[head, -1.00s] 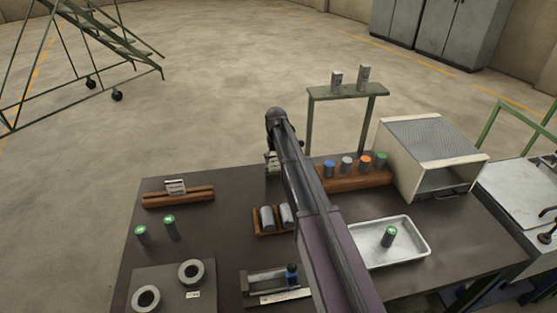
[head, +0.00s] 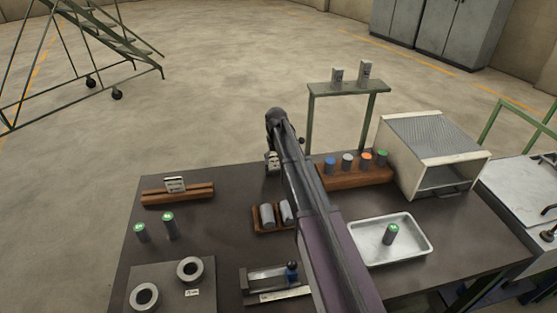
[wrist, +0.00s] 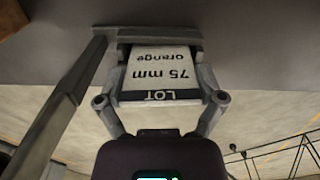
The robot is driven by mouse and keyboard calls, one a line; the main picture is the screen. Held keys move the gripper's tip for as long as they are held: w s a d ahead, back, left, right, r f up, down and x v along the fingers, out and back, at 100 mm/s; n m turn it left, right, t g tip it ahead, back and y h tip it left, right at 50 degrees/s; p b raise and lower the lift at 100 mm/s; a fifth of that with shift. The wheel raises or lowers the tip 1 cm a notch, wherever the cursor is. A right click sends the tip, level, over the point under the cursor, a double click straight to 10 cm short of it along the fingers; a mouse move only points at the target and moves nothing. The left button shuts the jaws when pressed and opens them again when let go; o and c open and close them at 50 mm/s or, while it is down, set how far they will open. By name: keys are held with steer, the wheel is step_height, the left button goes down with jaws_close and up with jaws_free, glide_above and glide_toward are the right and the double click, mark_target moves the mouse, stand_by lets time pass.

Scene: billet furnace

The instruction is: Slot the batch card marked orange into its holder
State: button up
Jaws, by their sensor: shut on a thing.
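My gripper (wrist: 161,78) is shut on a pale batch card (wrist: 160,68) in the wrist view. The card reads "LOT", "75 mm" and "orange", upside down in this view. A grey bar (wrist: 155,33) lies across the card's far end; I cannot tell whether they touch. In the head view, my gripper (head: 272,162) is near the table's back edge, largely hidden by my arm. To the left, a wooden rail (head: 160,198) has a pale card (head: 175,184) standing in it, its print too small to read.
A wooden rack (head: 345,180) with blue, grey, orange and green-topped cylinders stands right of my arm. Nearby are a metal tray (head: 405,258), a mesh-topped box (head: 415,150) and a green stand (head: 345,90). Two green-topped cylinders (head: 168,225) stand front left.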

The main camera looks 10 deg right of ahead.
steer(key=shift+f, duration=0.1)
stand_by(0.3)
steer(key=o, duration=0.5)
steer(key=shift+o, duration=0.2)
steer(key=shift+m, duration=0.5)
steer(key=s, duration=2)
steer(key=s+d, duration=0.1)
steer(key=s, duration=0.9)
steer(key=shift+s, duration=0.1)
